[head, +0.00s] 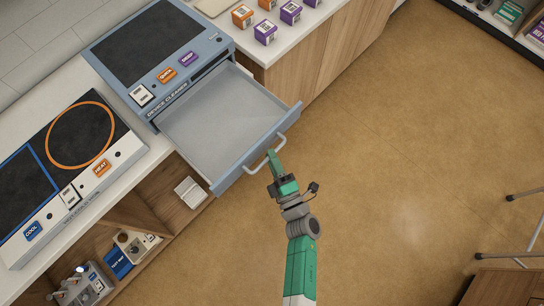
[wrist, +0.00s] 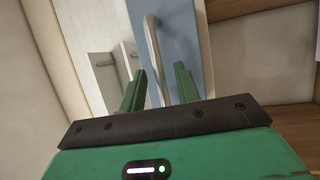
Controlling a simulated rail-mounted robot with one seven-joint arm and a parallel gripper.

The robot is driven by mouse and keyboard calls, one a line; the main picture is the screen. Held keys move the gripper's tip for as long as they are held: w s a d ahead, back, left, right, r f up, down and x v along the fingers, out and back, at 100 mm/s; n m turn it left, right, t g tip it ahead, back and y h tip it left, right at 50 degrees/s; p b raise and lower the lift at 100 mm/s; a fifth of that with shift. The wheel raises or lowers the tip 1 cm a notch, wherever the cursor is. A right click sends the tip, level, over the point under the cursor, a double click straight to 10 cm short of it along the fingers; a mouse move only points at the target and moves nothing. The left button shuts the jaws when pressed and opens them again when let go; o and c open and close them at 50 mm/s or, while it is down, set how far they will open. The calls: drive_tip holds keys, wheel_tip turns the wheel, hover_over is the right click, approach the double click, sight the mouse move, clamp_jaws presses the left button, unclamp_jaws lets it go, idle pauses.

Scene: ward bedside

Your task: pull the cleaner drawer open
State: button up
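The cleaner (head: 150,45) is a blue-grey unit with a dark top on the counter. Its drawer (head: 222,108) is pulled well out over the floor, and its grey inside looks empty. A pale bar handle (head: 255,164) sits on the drawer's blue front. My green gripper (head: 273,158) is at the handle. In the wrist view the handle (wrist: 152,42) runs down into the space between the fingers of my gripper (wrist: 160,82). The fingers stand apart. I cannot tell whether either finger touches the bar.
Left of the cleaner is a unit with two dark plates (head: 75,140), ringed orange and outlined blue. Small orange and purple boxes (head: 265,32) stand on the counter behind. Open shelves (head: 130,235) lie below the left counter.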

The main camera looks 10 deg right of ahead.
drive_tip(key=v, duration=0.8)
drive_tip(key=shift+w+r, duration=0.1)
drive_tip(key=shift+w, duration=0.05)
idle(0.4)
